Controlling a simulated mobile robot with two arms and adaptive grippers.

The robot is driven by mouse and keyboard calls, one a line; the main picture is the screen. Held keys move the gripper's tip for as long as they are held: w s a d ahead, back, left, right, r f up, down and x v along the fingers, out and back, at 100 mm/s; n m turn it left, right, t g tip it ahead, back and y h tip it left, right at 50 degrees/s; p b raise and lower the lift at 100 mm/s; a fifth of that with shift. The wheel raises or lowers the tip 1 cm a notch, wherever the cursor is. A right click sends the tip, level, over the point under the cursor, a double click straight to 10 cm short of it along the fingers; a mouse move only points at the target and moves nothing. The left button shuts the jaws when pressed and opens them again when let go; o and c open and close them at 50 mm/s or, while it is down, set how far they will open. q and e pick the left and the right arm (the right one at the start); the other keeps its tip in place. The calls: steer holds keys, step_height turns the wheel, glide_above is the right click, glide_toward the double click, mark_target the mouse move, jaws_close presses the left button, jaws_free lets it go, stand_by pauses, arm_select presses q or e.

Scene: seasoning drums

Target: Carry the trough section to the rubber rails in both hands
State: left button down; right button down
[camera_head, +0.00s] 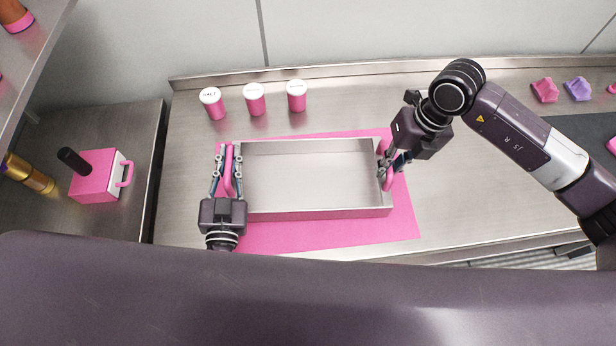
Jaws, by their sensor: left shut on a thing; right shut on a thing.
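The trough section (315,177) is an open, shallow metal box with a pink handle at each end, over a pink mat (285,237). I cannot tell whether it touches the mat. My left gripper (227,178) is shut on the left pink handle. My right gripper (388,176) is shut on the right handle, which it partly hides. I cannot make out the rubber rails for sure. A dark flat surface (585,125) shows at the right, partly hidden behind my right arm.
Three pink shakers with white lids (255,100) stand behind the trough, near the raised back edge. Pink and purple small pieces (578,89) lie at the back right.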

arm_select(q)
steer(key=shift+r, duration=0.15)
arm_select(e)
steer(key=shift+r, duration=0.2)
